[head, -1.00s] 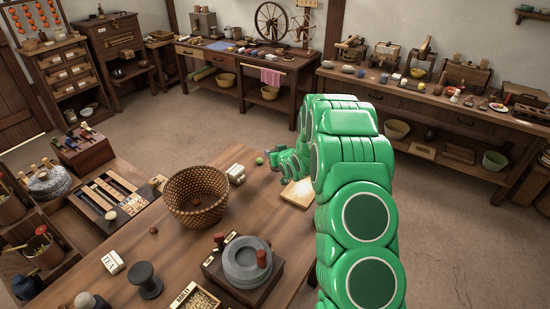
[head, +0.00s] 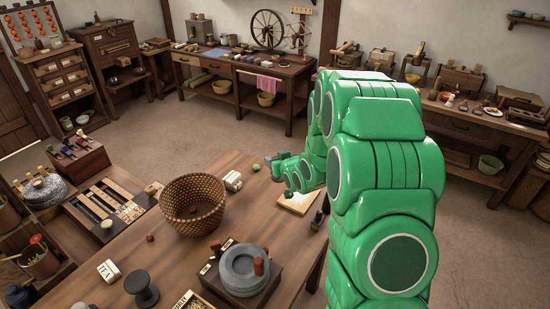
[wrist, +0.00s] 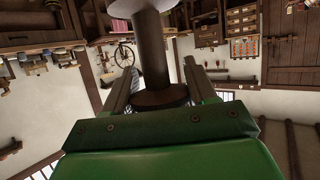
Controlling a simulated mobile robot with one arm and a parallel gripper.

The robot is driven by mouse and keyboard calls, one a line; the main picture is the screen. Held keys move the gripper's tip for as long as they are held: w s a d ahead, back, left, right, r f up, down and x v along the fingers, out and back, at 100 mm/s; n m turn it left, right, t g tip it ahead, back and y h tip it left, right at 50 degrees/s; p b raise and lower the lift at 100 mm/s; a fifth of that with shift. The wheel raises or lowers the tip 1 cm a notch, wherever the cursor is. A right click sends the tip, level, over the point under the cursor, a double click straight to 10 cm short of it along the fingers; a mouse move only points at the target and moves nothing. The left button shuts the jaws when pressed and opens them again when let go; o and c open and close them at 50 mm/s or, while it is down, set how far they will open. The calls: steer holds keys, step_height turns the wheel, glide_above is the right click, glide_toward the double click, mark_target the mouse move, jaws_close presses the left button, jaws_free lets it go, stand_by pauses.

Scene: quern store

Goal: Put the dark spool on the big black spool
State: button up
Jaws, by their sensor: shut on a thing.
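A dark spool (wrist: 153,50) with a brown shaft and a round dark flange is in the wrist view, between the two fingers of my gripper (wrist: 160,72). The gripper is shut on its shaft; the spool's far end, a paler disc, is cut by the top edge. In the head view my green arm hides most of the gripper and the held spool; a small dark part shows beside the arm at the table's right edge. The big black spool (head: 142,290) stands upright on the near table, at the lower left, apart from the gripper, with nothing on top.
On the table (head: 180,255) stand a wicker basket (head: 193,205), a grey quern stone (head: 243,271) on a dark box, a white labelled block (head: 108,271) and a pale board (head: 299,201). A rack of tools (head: 100,205) is at the left. Workbenches line the back walls.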

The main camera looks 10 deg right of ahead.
steer(key=shift+a+v, duration=0.25)
steer(key=shift+v, duration=0.9)
